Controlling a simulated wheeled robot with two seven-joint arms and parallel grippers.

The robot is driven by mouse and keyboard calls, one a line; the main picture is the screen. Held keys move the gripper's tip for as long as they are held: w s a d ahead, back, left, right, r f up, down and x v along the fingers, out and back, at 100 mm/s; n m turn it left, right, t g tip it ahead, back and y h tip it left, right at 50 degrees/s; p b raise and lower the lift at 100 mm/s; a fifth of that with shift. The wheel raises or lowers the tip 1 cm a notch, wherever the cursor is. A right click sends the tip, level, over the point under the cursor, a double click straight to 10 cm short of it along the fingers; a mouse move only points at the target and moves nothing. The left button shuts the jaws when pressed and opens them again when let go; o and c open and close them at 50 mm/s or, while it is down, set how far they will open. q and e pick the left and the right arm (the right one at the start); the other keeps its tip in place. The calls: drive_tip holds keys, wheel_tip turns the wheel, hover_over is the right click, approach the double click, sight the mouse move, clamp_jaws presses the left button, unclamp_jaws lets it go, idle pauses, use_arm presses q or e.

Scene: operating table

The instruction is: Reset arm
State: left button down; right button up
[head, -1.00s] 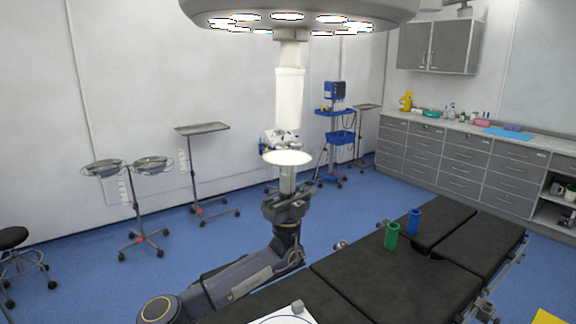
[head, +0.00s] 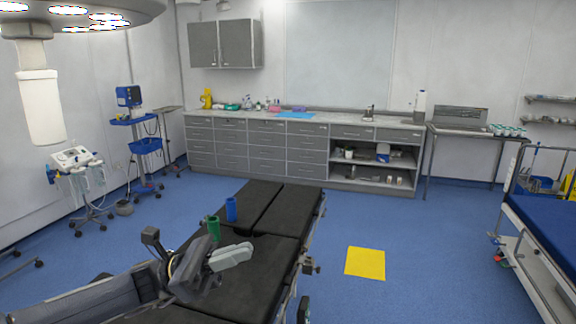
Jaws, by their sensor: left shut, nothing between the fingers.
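My left arm (head: 85,297) comes in from the lower left in the head view. My left gripper (head: 246,252) is above the black operating table (head: 262,215), with its pale grey fingers together and pointing right. I see nothing between them. A green cup (head: 213,228) is just behind the gripper in the picture, and a blue cup (head: 231,209) is a little farther back. Both are upright on the table. My arm hides part of the table's near left side. My right gripper is not in view.
Grey drawer cabinets (head: 265,150) line the back wall. A blue equipment cart (head: 145,147) stands at the left and a blue bed (head: 555,222) at the right. A yellow sheet (head: 365,263) lies on the floor. A surgical lamp (head: 85,15) hangs upper left. Floor right of the table is mostly clear.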

use_arm(q)
drive_tip(key=s+d+f+m+t+y, duration=0.1)
drive_tip(key=s+d+f+m+y, duration=0.45)
drive_tip(key=s+f+y, duration=0.6)
drive_tip(key=s+a+f+m+t+y, duration=0.4)
drive_tip(key=a, duration=0.4)
drive_tip(key=s+a+f+m+t+y, duration=0.3)
drive_tip(key=s+a+f+t+y, duration=0.1)
drive_tip(key=a, duration=0.5)
drive_tip(key=shift+s+f+m, duration=0.25)
drive_tip(key=shift+m, duration=0.1)
drive_tip(key=shift+a, duration=0.1)
